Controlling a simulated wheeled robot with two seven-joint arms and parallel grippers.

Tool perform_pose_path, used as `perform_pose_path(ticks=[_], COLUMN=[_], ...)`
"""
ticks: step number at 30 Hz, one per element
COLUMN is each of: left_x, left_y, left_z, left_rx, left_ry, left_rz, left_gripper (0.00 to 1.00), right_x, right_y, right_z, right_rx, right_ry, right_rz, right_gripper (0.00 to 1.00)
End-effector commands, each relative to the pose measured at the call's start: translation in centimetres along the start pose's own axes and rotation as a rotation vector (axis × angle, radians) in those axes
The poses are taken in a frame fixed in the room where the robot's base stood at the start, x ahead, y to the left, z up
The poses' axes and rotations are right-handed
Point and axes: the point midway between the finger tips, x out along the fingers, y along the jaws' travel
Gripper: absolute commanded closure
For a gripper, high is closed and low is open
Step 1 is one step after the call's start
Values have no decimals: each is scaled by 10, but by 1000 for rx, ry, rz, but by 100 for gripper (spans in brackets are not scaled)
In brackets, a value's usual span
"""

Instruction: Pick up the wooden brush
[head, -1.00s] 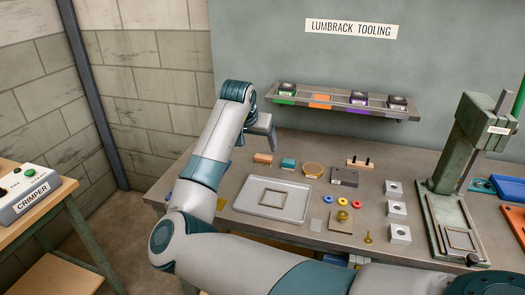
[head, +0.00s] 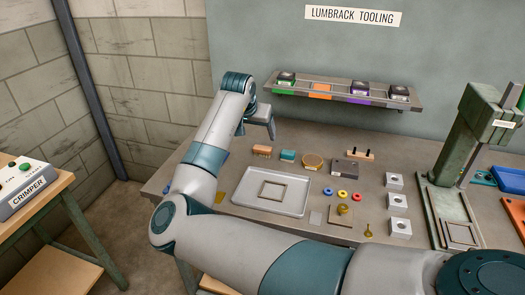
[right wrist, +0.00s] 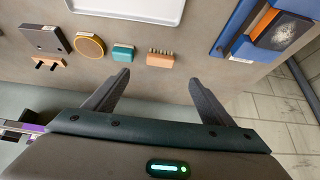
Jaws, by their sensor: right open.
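The wooden brush (head: 262,151) is a small orange-brown block lying near the back of the grey workbench, left of a teal block (head: 288,155). In the right wrist view the brush (right wrist: 160,59) shows its row of pale bristles along one side. My right gripper (head: 262,122) is above the bench's back edge, close to the brush but apart from it. In the right wrist view my right gripper (right wrist: 159,80) is open and empty, its two fingers spread wide. The brush appears just beyond the gap between the fingertips. My left gripper is not in view.
A round yellow-rimmed item (head: 313,161) and a dark block (head: 344,169) lie to the right. A pale tray (head: 240,192) with a square frame lies in front. A blue bin (right wrist: 234,30) is beside the brush in the wrist view. A tool shelf (head: 345,98) hangs behind.

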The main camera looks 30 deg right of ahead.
Motion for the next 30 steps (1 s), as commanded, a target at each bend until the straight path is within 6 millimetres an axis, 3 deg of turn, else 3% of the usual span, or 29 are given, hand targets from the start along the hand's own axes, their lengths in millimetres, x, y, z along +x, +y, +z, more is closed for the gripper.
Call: perform_pose_path(ticks=[2, 5, 16, 21, 30], left_x=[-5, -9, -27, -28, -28], left_y=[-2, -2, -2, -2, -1], left_z=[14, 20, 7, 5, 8], left_rx=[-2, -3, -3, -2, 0], left_ry=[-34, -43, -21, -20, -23], left_rz=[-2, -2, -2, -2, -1], left_gripper=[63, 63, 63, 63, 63], right_x=[9, 23, 86, 97, 98], right_y=[0, 0, 0, 0, 0], right_z=[-2, -1, -2, 0, 0], right_rx=[1, 0, -1, -1, 0], right_ry=[-2, -3, -2, -1, 0], right_rz=[0, -1, 1, 0, 0], right_gripper=[23, 23, 23, 23, 23])
